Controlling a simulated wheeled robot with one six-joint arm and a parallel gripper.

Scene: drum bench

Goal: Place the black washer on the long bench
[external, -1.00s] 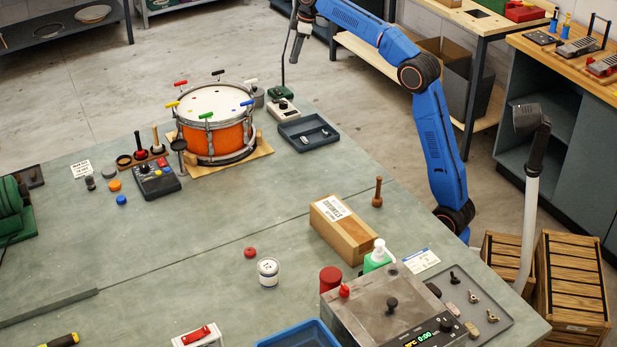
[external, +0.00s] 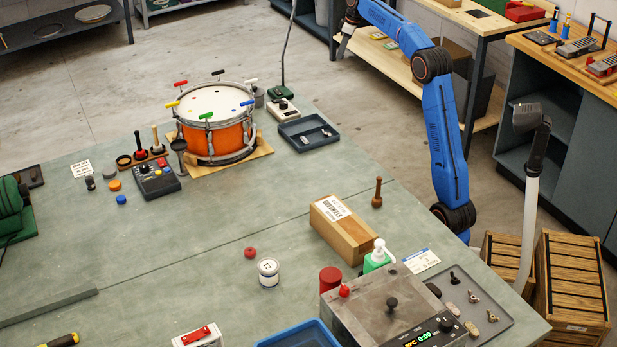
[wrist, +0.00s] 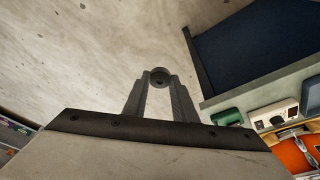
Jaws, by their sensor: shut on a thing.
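My gripper (external: 342,50) is at the top of the external view, in front of the pale wooden bench (external: 455,12). In the wrist view its fingertips (wrist: 160,82) are shut on a small dark ring, the black washer (wrist: 160,71), with its hole showing. The washer is too small to make out in the external view. The large grey-green bench (external: 200,255) fills the foreground, with the orange drum (external: 213,140) on it. I cannot tell from the pictures which of these is the long bench.
A dark tray (external: 309,133) and a grey device (external: 283,110) are near the grey-green bench's far edge. A cardboard box (external: 343,230) stands nearer. The concrete floor (external: 235,35) is open behind. The pale bench's lower shelf (external: 400,60) holds small cards.

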